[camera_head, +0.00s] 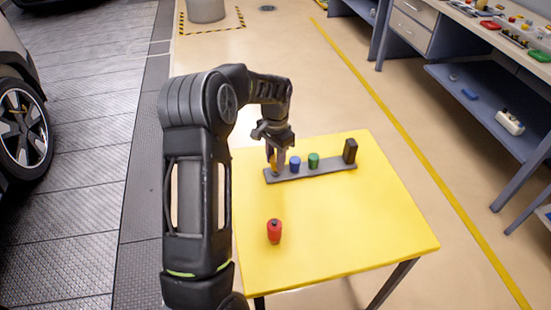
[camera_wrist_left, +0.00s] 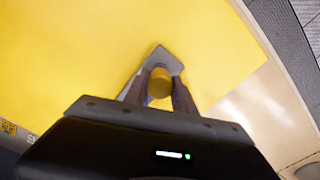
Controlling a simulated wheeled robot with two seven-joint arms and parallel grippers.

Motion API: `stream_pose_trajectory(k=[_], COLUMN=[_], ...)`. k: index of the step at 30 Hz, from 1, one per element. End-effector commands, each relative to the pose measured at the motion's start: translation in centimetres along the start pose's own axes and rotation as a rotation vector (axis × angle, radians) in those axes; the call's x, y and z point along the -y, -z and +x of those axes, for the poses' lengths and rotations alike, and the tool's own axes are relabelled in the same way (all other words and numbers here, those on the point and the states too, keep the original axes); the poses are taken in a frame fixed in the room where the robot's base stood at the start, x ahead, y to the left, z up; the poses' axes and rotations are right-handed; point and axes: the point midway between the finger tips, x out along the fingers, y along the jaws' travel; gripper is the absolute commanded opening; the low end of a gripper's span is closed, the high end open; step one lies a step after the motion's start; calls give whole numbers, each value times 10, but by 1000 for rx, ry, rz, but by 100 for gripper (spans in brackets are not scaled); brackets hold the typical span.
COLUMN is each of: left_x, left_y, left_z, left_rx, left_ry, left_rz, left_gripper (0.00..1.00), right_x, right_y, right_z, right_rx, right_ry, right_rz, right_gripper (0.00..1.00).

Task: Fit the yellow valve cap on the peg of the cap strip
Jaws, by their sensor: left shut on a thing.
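The yellow valve cap (camera_wrist_left: 160,88) is between the two fingers of my left gripper (camera_wrist_left: 160,92) in the wrist view, and the fingers are shut on it. In the head view my left gripper (camera_head: 275,168) points down at the left end of the dark grey cap strip (camera_head: 330,171). My right gripper is not in view.
A blue cap (camera_head: 295,162) and a green cap (camera_head: 313,160) stand on the strip, with a black block (camera_head: 350,151) at its right end. A red cylinder (camera_head: 274,231) stands nearer on the yellow table (camera_head: 350,220). The table's right front is clear.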

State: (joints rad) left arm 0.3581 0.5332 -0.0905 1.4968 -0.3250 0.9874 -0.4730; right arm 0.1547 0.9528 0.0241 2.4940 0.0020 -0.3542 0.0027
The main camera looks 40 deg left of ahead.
Motion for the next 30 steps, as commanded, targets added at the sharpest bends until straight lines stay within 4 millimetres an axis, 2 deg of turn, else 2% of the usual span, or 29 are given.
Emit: stream_pose_trajectory(k=[24,25,30], left_x=[0,0,0], left_y=[0,0,0], left_z=[21,20,20], left_rx=[0,0,0], left_ry=[0,0,0], left_rz=[0,0,0], left_gripper=[5,34,48], right_x=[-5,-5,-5], right_y=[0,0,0], right_z=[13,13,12], right_rx=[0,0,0], right_ry=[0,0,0], right_rz=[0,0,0], right_gripper=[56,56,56])
